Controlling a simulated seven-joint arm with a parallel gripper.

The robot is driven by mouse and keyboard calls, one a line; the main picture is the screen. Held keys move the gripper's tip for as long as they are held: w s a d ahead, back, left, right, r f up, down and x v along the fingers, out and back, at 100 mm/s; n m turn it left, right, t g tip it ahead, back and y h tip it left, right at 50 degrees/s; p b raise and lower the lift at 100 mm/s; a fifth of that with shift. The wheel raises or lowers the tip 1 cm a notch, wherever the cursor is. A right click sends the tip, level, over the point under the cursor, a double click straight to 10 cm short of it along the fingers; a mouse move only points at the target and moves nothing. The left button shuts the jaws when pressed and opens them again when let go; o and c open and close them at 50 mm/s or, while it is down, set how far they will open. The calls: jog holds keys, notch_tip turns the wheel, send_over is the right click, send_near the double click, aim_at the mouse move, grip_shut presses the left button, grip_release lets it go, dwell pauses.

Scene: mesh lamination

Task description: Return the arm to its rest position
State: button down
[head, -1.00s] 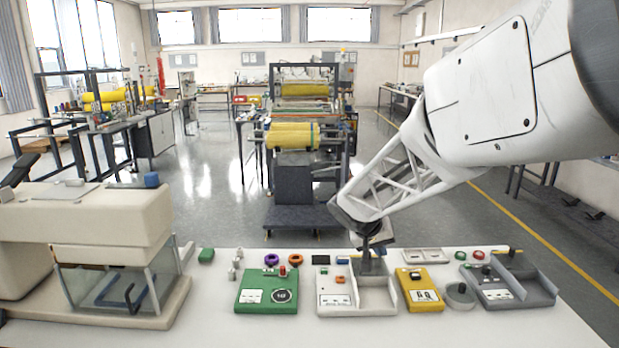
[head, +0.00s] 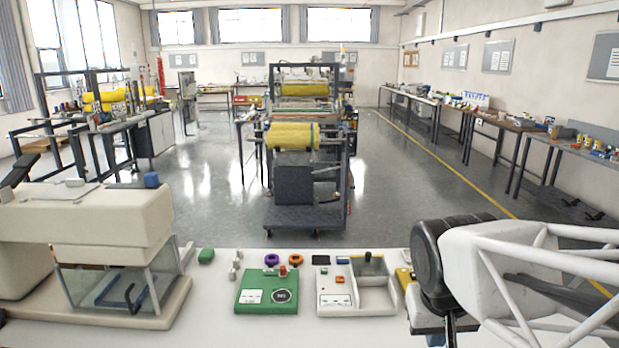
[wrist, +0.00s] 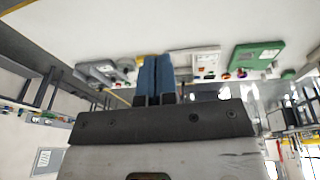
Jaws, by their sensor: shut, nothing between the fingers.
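My gripper (wrist: 155,75) shows in the wrist view with its two blue fingers pressed together and nothing between them. In the head view my arm is folded at the lower right. The gripper hangs at the picture's bottom edge there, mostly cut off, in front of the right part of the white bench (head: 225,315). In the wrist view the bench units show upside down beyond the fingers, with no visible contact.
The green unit (head: 254,297) and the pale tray unit (head: 373,301) stand on the bench left of my arm. A beige machine (head: 85,220) stands at the left. The air above mid-bench is clear.

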jog(key=shift+y, duration=0.5)
jog(key=s, duration=0.3)
jog(key=s+f, duration=0.1)
jog(key=s, duration=0.1)
jog(key=shift+s+a, duration=0.15)
jog(key=shift+a, duration=0.25)
